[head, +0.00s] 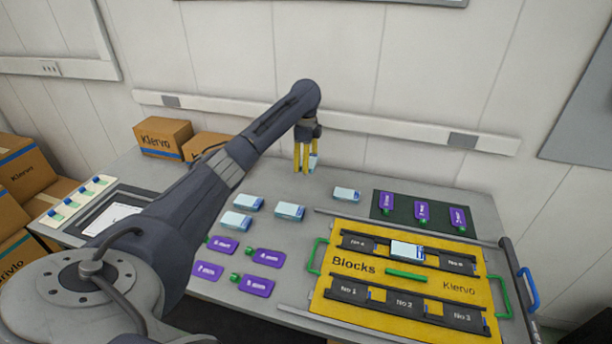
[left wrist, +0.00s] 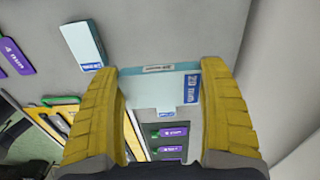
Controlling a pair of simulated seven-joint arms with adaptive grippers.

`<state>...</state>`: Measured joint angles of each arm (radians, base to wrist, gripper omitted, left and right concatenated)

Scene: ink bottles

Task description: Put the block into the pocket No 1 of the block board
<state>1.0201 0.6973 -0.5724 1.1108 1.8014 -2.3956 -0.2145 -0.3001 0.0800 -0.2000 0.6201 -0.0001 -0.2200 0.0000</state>
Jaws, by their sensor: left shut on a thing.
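My left gripper (head: 308,168) is shut on a pale blue and white block (head: 315,161), held near the back of the table. In the left wrist view the held block (left wrist: 160,88) spans the gap between the yellow fingers and shows a blue label reading 20 mm. The yellow block board (head: 333,284) lies at the front right, well away from the gripper. Its front row has the dark pockets No 1 (head: 347,291), No 2 (head: 404,304) and No 3 (head: 462,317), all empty. Another block (head: 407,250) sits in the middle of the back row. My right gripper is not in view.
Several loose blocks lie on the grey table, one (head: 346,194) between gripper and board. Purple tags (head: 257,287) lie at the front, and more tags lie on a dark green mat (head: 405,215). The board has green handles (head: 318,256). Cardboard boxes (head: 163,138) stand at the back left.

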